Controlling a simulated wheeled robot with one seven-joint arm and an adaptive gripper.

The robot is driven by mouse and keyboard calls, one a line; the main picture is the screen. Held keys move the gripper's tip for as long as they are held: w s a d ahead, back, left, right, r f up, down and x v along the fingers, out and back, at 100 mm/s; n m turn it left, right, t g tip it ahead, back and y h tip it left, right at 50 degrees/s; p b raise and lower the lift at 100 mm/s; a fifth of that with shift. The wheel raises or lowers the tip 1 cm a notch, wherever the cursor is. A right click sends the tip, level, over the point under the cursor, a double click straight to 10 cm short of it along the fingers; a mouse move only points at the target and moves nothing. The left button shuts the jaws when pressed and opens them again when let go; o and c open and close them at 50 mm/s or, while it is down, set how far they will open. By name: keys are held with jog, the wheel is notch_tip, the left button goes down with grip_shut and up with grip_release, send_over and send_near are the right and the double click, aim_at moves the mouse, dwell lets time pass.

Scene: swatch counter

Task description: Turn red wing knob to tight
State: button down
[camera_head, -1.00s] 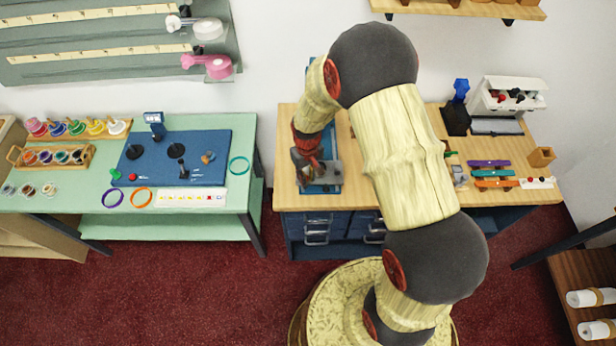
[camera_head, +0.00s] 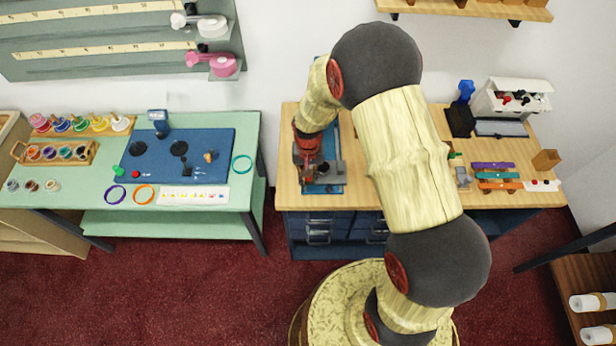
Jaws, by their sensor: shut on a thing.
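My gripper (camera_head: 307,176) is over a grey metal fixture (camera_head: 329,170) on a blue board (camera_head: 335,188), on the left part of the wooden counter (camera_head: 385,200). It points down and is shut at the fixture's left side. The red wing knob cannot be made out; the fingers and wrist cover the spot where the grip is. The grip appears to be on that knob. The knob's angle and any tight mark are hidden or too small to read.
My arm hides the counter's middle. To the right are purple and orange strips (camera_head: 497,185), a wooden block (camera_head: 545,159) and a white box (camera_head: 513,98). A green table (camera_head: 240,125) with a blue panel (camera_head: 220,145) stands left, across a gap.

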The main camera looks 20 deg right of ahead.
aim_at(308, 180)
jog(key=c, duration=1.7)
grip_release()
jog(key=shift+c, duration=0.2)
jog(key=shift+r, duration=0.1)
notch_tip(308, 180, up, 12)
